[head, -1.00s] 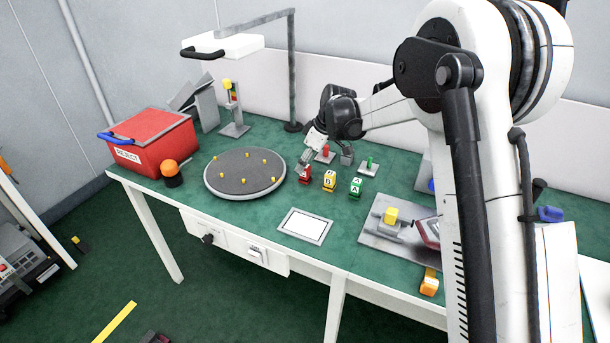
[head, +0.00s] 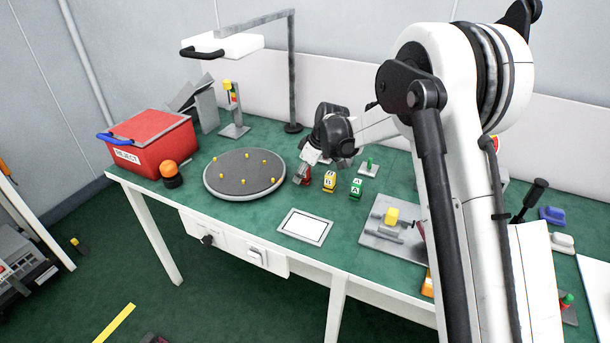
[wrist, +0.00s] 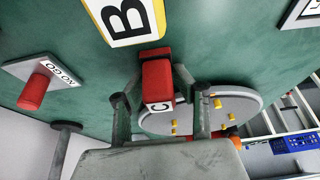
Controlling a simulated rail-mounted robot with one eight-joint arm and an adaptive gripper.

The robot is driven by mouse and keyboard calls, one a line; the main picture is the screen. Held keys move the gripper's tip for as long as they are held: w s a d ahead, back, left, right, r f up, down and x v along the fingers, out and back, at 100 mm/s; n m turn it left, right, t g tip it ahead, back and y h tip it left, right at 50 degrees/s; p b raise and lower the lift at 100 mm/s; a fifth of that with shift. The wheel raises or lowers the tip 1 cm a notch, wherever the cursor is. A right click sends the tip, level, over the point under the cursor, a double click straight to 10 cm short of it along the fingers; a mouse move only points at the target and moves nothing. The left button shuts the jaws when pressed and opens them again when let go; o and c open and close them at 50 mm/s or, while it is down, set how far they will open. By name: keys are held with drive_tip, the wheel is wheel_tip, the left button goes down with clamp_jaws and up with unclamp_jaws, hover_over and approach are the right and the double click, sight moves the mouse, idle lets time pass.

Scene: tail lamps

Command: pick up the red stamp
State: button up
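The red stamp (wrist: 157,78), a block with a white end marked C, stands on the green bench top. In the wrist view it is between the two fingers of my gripper (wrist: 160,88). The fingers straddle it and look open, with a narrow gap at the sides; contact is not clear. In the head view my gripper (head: 303,174) reaches down over the red stamp (head: 307,182), covering most of it.
The yellow B block (head: 329,181) stands close beside the red stamp, with the green A block (head: 356,188) further right. A red-handled NO GO piece (wrist: 34,91) is nearby. A round grey turntable (head: 244,186) lies left.

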clamp_jaws()
drive_tip(key=shift+r, duration=0.1)
drive_tip(key=shift+r, duration=0.3)
wheel_tip(320, 180, up, 4)
drive_tip(key=shift+s+f+p, duration=0.1)
drive_tip(key=shift+s+p, duration=0.05)
drive_tip(key=shift+p, duration=0.25)
drive_tip(key=s+a+r, duration=0.5)
drive_tip(key=s+r, duration=0.1)
drive_tip(key=s, duration=0.4)
drive_tip(key=shift+r+p, duration=0.2)
drive_tip(key=shift+p, duration=0.25)
drive_tip(key=shift+s+a, duration=0.1)
